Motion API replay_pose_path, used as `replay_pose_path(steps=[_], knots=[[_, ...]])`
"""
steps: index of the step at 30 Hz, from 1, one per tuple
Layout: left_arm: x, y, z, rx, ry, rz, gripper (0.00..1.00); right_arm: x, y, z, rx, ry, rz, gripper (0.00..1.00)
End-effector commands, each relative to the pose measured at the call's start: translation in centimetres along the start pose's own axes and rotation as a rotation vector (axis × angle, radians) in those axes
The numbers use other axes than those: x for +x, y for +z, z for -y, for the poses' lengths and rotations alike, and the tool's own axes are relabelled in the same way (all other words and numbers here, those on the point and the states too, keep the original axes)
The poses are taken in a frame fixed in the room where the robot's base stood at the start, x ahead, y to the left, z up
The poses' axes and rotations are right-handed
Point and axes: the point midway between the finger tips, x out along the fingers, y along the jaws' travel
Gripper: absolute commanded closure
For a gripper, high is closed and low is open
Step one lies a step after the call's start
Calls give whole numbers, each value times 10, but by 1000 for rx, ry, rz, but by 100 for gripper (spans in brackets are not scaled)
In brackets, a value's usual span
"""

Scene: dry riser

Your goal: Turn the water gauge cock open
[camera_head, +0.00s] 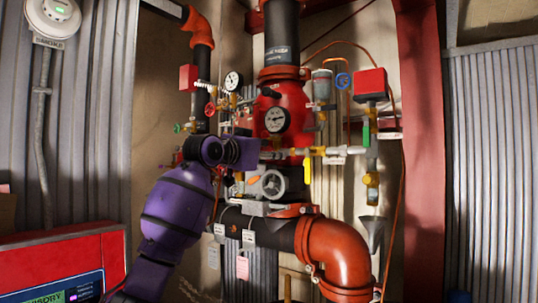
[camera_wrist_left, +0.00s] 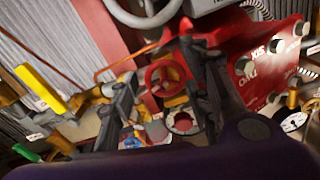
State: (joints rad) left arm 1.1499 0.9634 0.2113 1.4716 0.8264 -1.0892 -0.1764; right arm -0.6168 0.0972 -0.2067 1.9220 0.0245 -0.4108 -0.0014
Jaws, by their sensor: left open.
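My left gripper (camera_head: 250,153) reaches in front of the red valve body (camera_head: 270,103) in the head view and hides the fittings behind it. In the left wrist view, its dark fingers (camera_wrist_left: 160,65) stand apart and open. My right gripper is not in view.
A grey handwheel (camera_head: 272,184) lies just below the gripper. A yellow lever (camera_head: 307,171), green lever (camera_head: 366,134) and blue wheel (camera_head: 343,81) crowd the right. An orange elbow pipe (camera_head: 335,254) is below; a red cabinet (camera_head: 65,252) stands lower left.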

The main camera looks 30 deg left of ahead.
Motion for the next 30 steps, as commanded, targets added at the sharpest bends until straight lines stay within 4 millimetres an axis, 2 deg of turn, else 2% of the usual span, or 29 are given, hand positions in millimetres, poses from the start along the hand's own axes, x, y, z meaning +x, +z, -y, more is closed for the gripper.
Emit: replay_pose_path(steps=[8,17,25,30], knots=[[2,1,0,1,0,1,57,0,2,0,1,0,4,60],[2,1,-1,1,1,1,96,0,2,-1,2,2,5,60],[2,1,-2,-25,3,2,98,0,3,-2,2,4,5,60],[2,0,-2,-100,4,2,98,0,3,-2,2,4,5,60]])
